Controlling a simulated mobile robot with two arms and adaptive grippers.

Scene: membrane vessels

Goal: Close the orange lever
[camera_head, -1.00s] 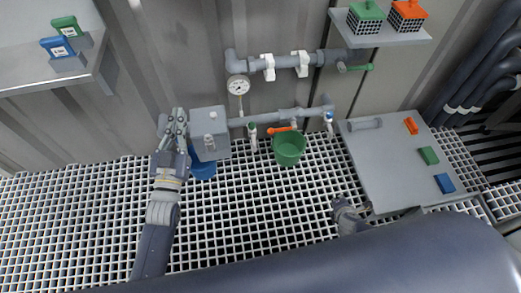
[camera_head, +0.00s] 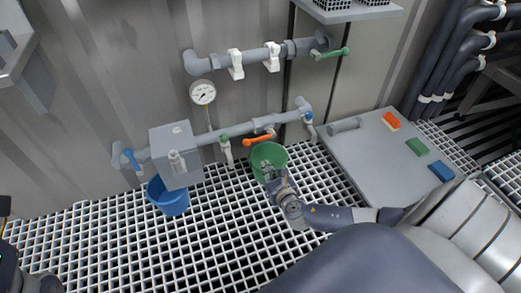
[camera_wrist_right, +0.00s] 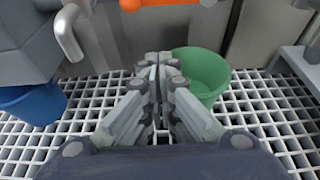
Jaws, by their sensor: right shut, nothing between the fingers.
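The orange lever (camera_head: 258,140) sits on a valve of the lower grey pipe, lying roughly along the pipe. In the right wrist view, part of the orange lever (camera_wrist_right: 165,3) shows at the top edge, beyond my fingers. My right gripper (camera_head: 267,172) is below the lever, in front of the green bucket (camera_head: 272,150), apart from the lever. Its fingers also show in the right wrist view (camera_wrist_right: 159,62), together and holding nothing. Only parts of my left arm show at the lower left edge; its fingers are out of sight.
A grey box, a gauge (camera_head: 203,92) and a blue lever (camera_head: 133,160) are left of the orange one. A blue bucket (camera_head: 168,197) stands below the box. A green lever (camera_head: 331,53) is on the upper pipe. A grey table (camera_head: 375,165) stands right; open grating lies in front.

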